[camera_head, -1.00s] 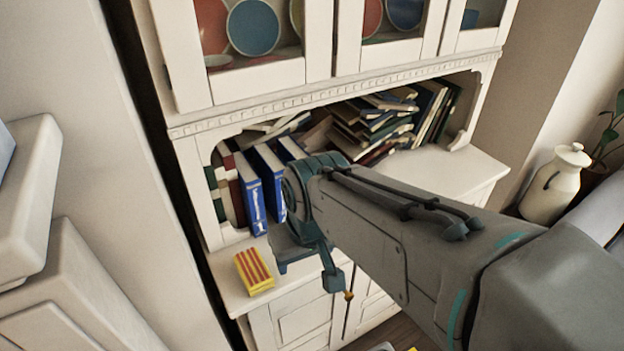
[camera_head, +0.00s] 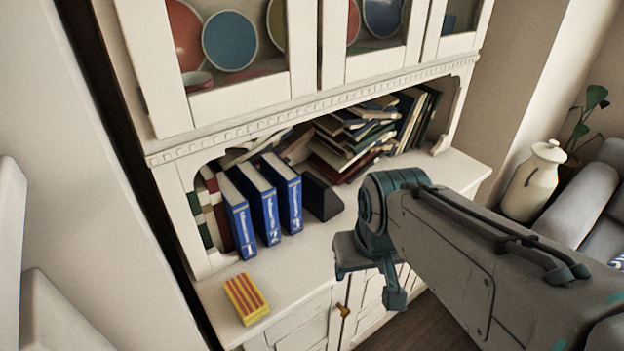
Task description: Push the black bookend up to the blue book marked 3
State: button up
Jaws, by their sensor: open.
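The black bookend (camera_head: 320,198) stands on the hutch counter, just right of the blue book marked 3 (camera_head: 285,197). I cannot tell whether they touch or a narrow gap lies between them. The blue books marked 2 (camera_head: 257,205) and 1 (camera_head: 236,217) stand upright to the left of book 3. My gripper (camera_head: 368,284) is open and empty, in front of the counter edge, to the right of and nearer than the bookend. Part of it is hidden by its own wrist.
A yellow and red striped box (camera_head: 246,299) lies on the counter at front left. Piled books (camera_head: 350,140) fill the back of the niche. The counter (camera_head: 310,245) is bare in front of the blue books. A white jug (camera_head: 533,182) stands at far right.

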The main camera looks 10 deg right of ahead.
aim_at(320, 200)
jog(key=u, duration=0.25)
jog(key=k, duration=0.65)
jog(key=u, duration=0.6)
jog(key=k, duration=0.7)
jog(key=z, duration=0.2)
jog(key=i, duration=0.45)
jog(key=z, duration=0.75)
jog(key=i, duration=1.2)
jog(key=u, duration=0.4)
